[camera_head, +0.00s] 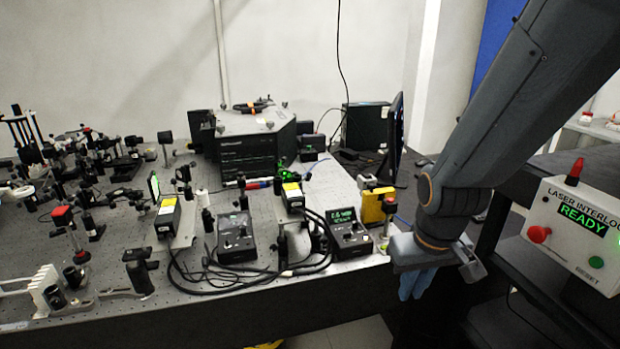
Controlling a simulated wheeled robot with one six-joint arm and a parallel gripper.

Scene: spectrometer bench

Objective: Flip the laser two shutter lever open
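Two black laser boxes with yellow-and-white labels stand on the perforated bench in the head view, one at centre left (168,217) and one further right (292,197). I cannot read which is laser two. No shutter lever can be made out clearly at this size. A black control box (237,238) sits near the left laser, and another (349,234) with a lit green display is near the right one. My gripper (432,262) hangs just right of the bench's right end, apart from both lasers. Its fingers are not clear, so its opening cannot be told.
Black cables (285,270) lie between the control boxes. Optics mounts crowd the left. An interlock box (578,237) reading READY stands right.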

